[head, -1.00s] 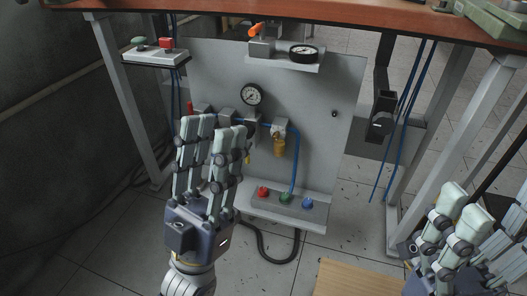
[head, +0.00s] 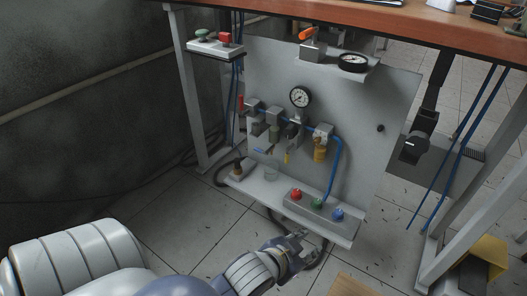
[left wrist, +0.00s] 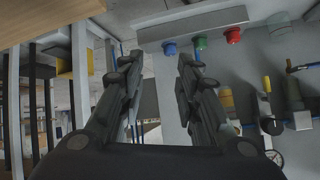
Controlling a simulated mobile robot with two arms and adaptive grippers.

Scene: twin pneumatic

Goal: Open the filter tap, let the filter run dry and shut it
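The panel carries a row of air units on a blue line. A filter unit with a bowl (head: 274,132) hangs at its middle left. Small blue (head: 263,150) and yellow (head: 286,157) parts sit under the units; which is the tap, and whether it is open, I cannot tell. A clear cup (head: 271,173) stands on the ledge below. My left gripper (head: 296,250) is low in front of the ledge, apart from the units. In the left wrist view its fingers (left wrist: 155,62) are spread and empty. My right gripper is out of view.
A button box with red (head: 296,194), green (head: 317,203) and blue (head: 338,214) buttons sits on the ledge near my left gripper. A gauge (head: 300,97) and a brass-coloured unit (head: 320,150) are on the panel. The table (head: 400,22) overhangs it; a yellow box (head: 487,258) stands right.

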